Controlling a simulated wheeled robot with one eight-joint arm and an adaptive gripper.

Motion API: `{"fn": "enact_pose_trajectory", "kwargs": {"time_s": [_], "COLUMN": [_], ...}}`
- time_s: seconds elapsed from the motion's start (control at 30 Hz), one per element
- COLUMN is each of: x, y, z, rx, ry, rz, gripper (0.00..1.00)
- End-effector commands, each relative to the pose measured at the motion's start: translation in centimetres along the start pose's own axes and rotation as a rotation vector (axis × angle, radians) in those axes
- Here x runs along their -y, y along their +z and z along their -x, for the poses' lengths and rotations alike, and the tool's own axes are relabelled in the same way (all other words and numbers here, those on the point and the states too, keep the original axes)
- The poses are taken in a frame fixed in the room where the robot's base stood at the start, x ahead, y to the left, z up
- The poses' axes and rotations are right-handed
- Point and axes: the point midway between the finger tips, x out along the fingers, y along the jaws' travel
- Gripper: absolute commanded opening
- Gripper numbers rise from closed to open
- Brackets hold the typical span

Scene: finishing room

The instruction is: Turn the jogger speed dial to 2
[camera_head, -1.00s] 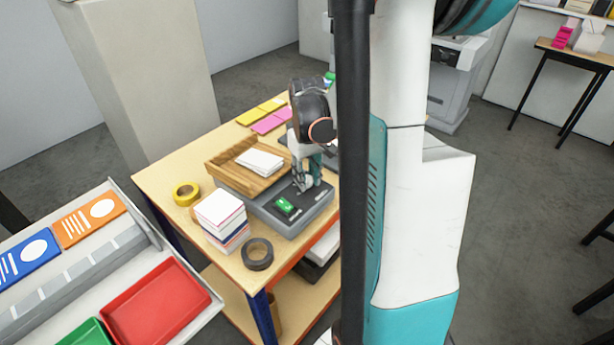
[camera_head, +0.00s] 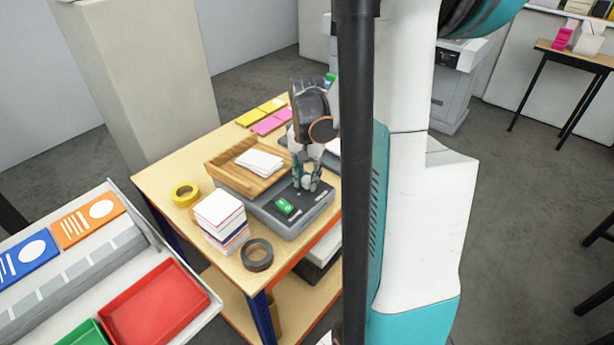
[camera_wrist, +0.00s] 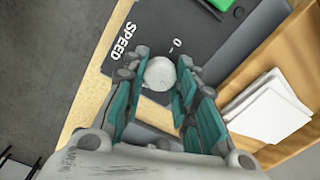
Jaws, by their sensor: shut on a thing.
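The jogger is a grey box with a dark top panel (camera_head: 312,202) on the wooden table, with a wooden tray on it. My gripper (camera_head: 307,187) points down over the panel. In the wrist view, a round light-grey dial (camera_wrist: 160,73) sits between the fingertips of my gripper (camera_wrist: 160,82), which are shut on it. Beside it the panel reads "SPEED", with a "0" and a short mark near the dial. The other scale numbers and the dial's pointer are hidden or cannot be made out. A green switch (camera_head: 284,206) is on the panel near its front corner.
The wooden tray (camera_head: 228,178) holds white paper (camera_head: 259,162). A paper stack (camera_head: 222,217), black tape (camera_head: 257,255) and yellow tape (camera_head: 185,193) stand nearby. A rack with a red tray (camera_head: 155,305) is at the lower left. My arm hides the table's right side.

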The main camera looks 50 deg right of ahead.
Motion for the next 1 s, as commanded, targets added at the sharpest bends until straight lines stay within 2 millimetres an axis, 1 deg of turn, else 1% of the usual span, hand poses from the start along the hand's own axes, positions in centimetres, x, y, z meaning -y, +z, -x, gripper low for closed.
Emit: {"fn": "enact_pose_trajectory", "kwargs": {"time_s": [0.3,0.77,0.8,0.87,0.9,1.0], "x": [0.02,0.02,0.02,0.02,0.02,0.01], "y": [-0.01,-0.01,-0.01,-0.01,-0.01,-0.01], "z": [0.01,0.01,0.01,0.01,0.01,0.01], "rx": [0.000,0.000,0.000,0.000,0.000,0.000], "ry": [0.000,-0.001,-0.001,0.000,0.000,0.000], "rz": [-0.094,-0.106,-0.106,-0.106,-0.105,-0.105], "gripper": [0.03,0.03,0.31,0.45,0.48,0.48]}}
